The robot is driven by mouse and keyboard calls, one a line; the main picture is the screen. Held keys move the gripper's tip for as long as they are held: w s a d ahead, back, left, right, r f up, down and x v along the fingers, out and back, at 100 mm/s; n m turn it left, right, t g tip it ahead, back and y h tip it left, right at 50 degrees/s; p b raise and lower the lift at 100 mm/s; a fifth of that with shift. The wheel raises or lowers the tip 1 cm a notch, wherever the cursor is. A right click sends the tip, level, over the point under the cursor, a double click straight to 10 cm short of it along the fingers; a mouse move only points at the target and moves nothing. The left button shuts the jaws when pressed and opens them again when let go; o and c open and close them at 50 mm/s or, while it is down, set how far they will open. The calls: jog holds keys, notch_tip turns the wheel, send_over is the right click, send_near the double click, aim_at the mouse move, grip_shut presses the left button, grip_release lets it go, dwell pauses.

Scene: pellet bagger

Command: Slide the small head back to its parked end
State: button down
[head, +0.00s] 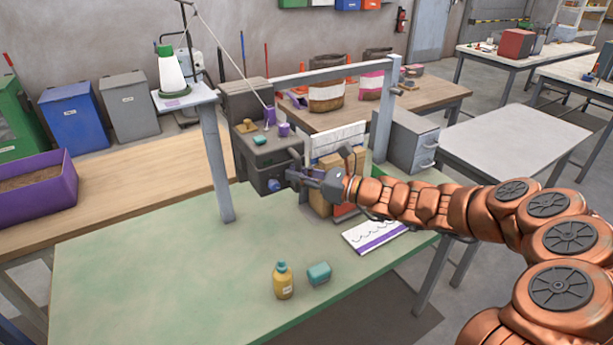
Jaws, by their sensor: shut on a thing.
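The small head is a dark grey box (262,157) with purple parts on top, at the left end of a grey overhead frame (335,69). A small purple knob (274,185) sticks out low on its front. My gripper (289,178) reaches in from the right and is shut at this knob. The fingertips are small here, and their exact hold is partly hidden. A white thread runs from the head up to a thin stand at the upper left.
The green table (150,265) has a yellow bottle (283,280) and a teal block (319,273) near its front. A white and purple printed sheet (375,235) lies under my arm. A grey post (216,165) stands left of the head. The table's left front is clear.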

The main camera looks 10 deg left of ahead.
jog(key=shift+s+a, duration=0.15)
jog(key=c, duration=1.4)
grip_release()
jog(key=v, duration=1.2)
